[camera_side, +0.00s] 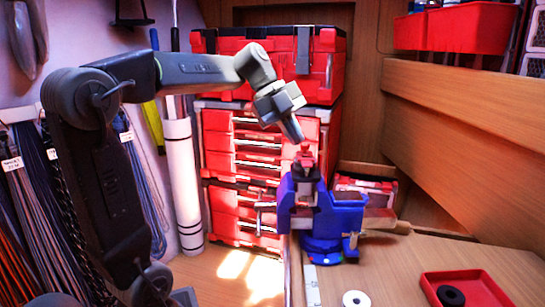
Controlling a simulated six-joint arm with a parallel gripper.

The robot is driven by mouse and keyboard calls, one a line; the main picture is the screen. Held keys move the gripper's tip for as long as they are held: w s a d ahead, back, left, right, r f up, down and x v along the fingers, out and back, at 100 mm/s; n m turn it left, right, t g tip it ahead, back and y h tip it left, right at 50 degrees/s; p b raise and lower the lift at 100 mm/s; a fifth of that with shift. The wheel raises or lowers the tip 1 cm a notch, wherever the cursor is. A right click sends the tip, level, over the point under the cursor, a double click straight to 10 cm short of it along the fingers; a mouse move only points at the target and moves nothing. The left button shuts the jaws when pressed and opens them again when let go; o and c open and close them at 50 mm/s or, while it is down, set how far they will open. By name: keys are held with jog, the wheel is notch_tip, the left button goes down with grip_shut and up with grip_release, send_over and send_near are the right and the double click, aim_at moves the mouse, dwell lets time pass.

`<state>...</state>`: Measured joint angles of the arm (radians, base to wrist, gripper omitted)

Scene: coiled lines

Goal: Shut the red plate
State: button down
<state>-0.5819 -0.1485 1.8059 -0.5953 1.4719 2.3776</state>
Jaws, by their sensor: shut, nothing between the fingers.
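My gripper (297,137) is shut and empty, pointing down and to the right. Its tip is just above a small red piece (305,158) on top of a blue vise (335,215); I cannot tell whether they touch. Whether this piece is the red plate is unclear, as several red things are in view. Behind stands a red drawer cabinet (220,170) with several drawers; my gripper and the vise hide part of its front.
The vise stands at the left edge of a wooden bench (420,265). A red tray (480,292) holding a black ring (450,296) and a white ring (356,299) lie at the front. A red toolbox (325,70) tops the cabinet. Coiled cables (25,185) hang at the left.

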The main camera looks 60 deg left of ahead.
jog(key=shift+d, duration=0.15)
jog(key=shift+d+f, duration=0.15)
jog(key=shift+d, duration=0.5)
jog(key=s+a+r, duration=0.2)
jog(key=a+r, duration=0.8)
jog(key=n+t+y, duration=0.5)
jog(key=n, duration=1.3)
send_over(312, 159)
notch_tip(312, 159, down, 6)
jog(key=s+d+f+g, duration=0.1)
jog(key=s+f, duration=0.3)
jog(key=f, duration=0.1)
jog(key=s+d+f+n+g, duration=0.1)
jog(key=s+f, duration=0.4)
jog(key=f, duration=0.1)
jog(key=s+d+f+n+g, duration=0.1)
jog(key=s+d+f, duration=0.1)
jog(key=s+f, duration=0.2)
jog(key=shift+s+d+f+y, duration=0.1)
jog(key=shift+f+y, duration=0.05)
jog(key=shift+f, duration=0.35)
jog(key=shift+s+f+y, duration=0.1)
jog(key=shift+f+y, duration=0.05)
jog(key=shift+f, duration=0.35)
